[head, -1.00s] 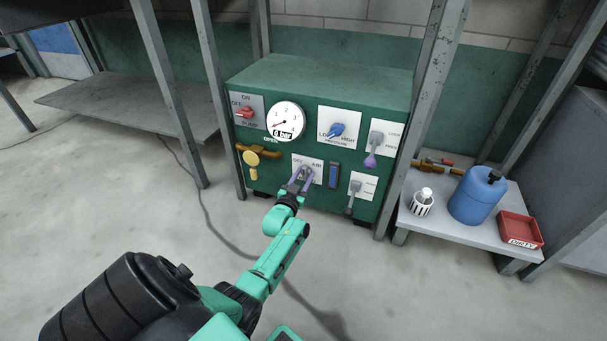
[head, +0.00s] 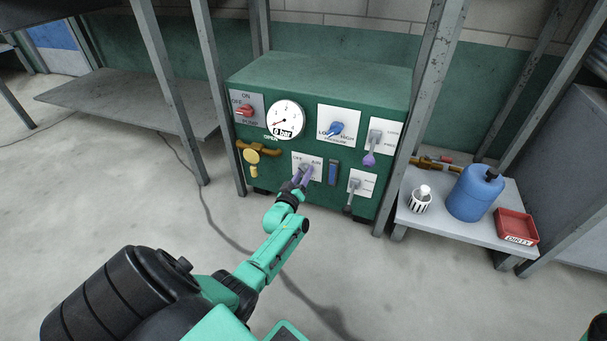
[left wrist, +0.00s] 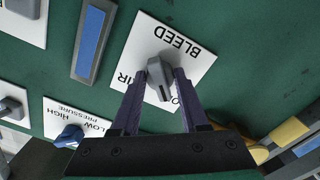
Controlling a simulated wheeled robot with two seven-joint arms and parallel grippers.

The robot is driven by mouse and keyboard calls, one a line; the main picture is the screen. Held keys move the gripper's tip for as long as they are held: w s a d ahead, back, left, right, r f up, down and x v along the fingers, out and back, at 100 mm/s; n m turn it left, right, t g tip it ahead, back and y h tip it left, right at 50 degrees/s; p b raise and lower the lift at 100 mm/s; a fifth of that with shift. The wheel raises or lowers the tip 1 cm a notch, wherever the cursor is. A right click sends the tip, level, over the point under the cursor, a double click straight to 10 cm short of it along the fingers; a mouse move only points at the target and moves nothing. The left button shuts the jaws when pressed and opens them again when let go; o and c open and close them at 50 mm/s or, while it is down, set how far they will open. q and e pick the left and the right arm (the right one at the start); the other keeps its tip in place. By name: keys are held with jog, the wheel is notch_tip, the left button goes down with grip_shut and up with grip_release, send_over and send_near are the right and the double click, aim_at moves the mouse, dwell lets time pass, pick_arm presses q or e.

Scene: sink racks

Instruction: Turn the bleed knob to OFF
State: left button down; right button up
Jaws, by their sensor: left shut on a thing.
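The grey bleed knob (left wrist: 159,77) sits on a white plate (left wrist: 190,50) marked BLEED, seen upside down in the left wrist view. My left gripper (left wrist: 161,75) has its purple fingers on either side of the knob and is shut on it. In the wrist view the knob's long end lies towards the partly hidden lettering at the lower edge of the plate; its exact setting is hard to tell. In the head view the plate (head: 316,175) shows OFF and AIR lettering, and my left gripper (head: 301,174) covers most of the knob. My right gripper is not in view.
The green panel box (head: 320,75) also carries a gauge (head: 285,120) reading 0 bar, a red pump knob (head: 244,111), a blue pressure knob (head: 336,130), a yellow-handled valve (head: 251,157) and grey levers. A side table (head: 455,228) holds a blue jug (head: 474,194) and red tray (head: 517,226).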

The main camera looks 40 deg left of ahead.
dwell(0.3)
pick_arm(q)
jog(key=shift+c, duration=2.1)
grip_release()
